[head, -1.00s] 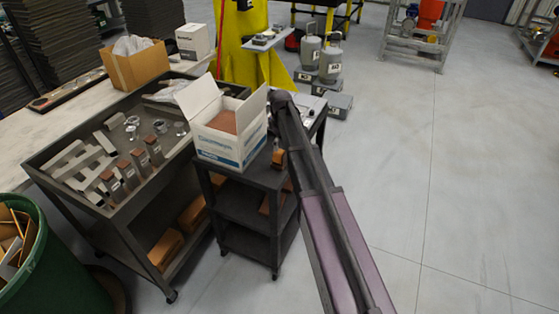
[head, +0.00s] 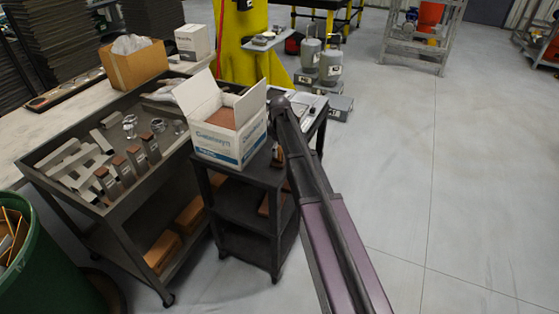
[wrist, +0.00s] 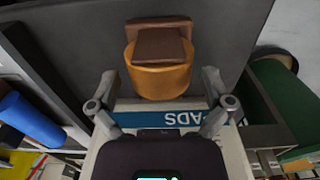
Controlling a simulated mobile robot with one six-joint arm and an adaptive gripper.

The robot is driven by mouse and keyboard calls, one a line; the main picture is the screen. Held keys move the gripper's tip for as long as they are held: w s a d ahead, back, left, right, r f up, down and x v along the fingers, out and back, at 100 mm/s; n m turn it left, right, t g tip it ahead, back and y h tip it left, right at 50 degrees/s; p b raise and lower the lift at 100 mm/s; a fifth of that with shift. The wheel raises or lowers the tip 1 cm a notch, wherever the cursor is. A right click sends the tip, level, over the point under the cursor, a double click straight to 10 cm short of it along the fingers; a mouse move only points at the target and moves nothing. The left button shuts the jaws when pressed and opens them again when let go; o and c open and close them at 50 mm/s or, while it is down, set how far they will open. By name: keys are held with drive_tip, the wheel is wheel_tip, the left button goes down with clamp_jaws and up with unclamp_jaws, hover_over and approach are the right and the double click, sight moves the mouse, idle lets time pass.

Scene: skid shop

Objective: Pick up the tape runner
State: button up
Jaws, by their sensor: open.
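In the wrist view, a rounded orange item with a flat brown piece on it (wrist: 161,72) sits on a dark surface, just beyond my gripper. It may be the tape runner, but I cannot tell for certain. My gripper (wrist: 160,88) is open, with one finger to each side and nothing held between them.
An open white carton (head: 229,128) stands on the small dark cart (head: 245,175); its blue "PADS" label (wrist: 175,119) lies below the fingers in the wrist view. A larger cart (head: 75,215) holds metal parts. A green bin (head: 45,275) stands left. Floor at right is clear.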

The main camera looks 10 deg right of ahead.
drive_tip(key=shift+f, duration=0.15)
idle(0.5)
drive_tip(key=c, duration=1.2)
